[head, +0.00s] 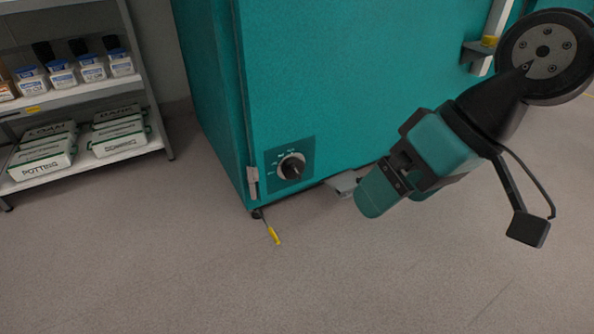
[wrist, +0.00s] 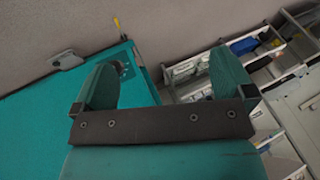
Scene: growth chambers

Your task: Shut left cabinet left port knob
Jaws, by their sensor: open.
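A black knob (head: 292,167) with a pale dial ring sits on a dark square plate low on the left of the teal cabinet (head: 340,75). In the wrist view the knob plate (wrist: 122,70) shows partly behind the left finger, near the cabinet's edge. My gripper (head: 375,192) is right of the knob and apart from it in the head view. Its teal fingers also show in the wrist view (wrist: 165,85), spread apart with nothing between them. I cannot read the knob's marks.
A shelf unit (head: 90,93) with bottles and boxes labelled POTTING, LOAM and BARK stands at the left. A yellow-handled tool (head: 273,235) lies on the floor by the cabinet's corner. A latch handle (head: 482,48) is at the upper right. The front floor is clear.

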